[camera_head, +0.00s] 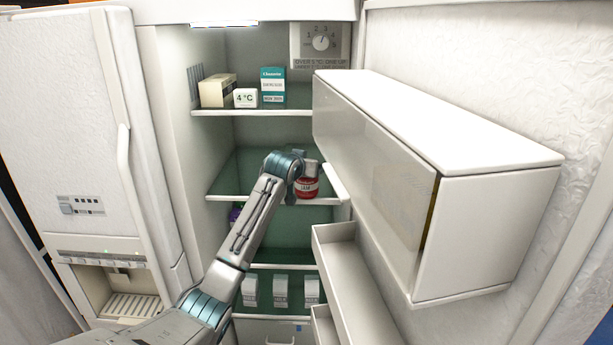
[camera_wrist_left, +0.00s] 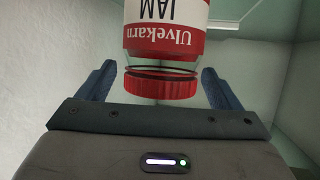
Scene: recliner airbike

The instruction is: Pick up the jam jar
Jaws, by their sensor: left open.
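The jam jar (camera_head: 307,188) is a small red-and-white jar near the right end of the middle fridge shelf (camera_head: 238,188). My left arm reaches into the fridge, and its left gripper (camera_head: 307,167) is at the jar, partly hiding its top. In the left wrist view the jar (camera_wrist_left: 165,35) appears upside down, with a red lid, a clear neck and a label reading "Ulvekarn JAM". The two blue fingers of the left gripper (camera_wrist_left: 158,82) are open, one on each side of the lid, with visible gaps. My right gripper is not in view.
The open fridge door's large white bin (camera_head: 440,150) stands close to the right of the jar. Cartons (camera_head: 273,86) and a "4 °C" box (camera_head: 245,98) stand on the shelf above. Several white cartons (camera_head: 281,291) stand below. The middle shelf left of my arm is clear.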

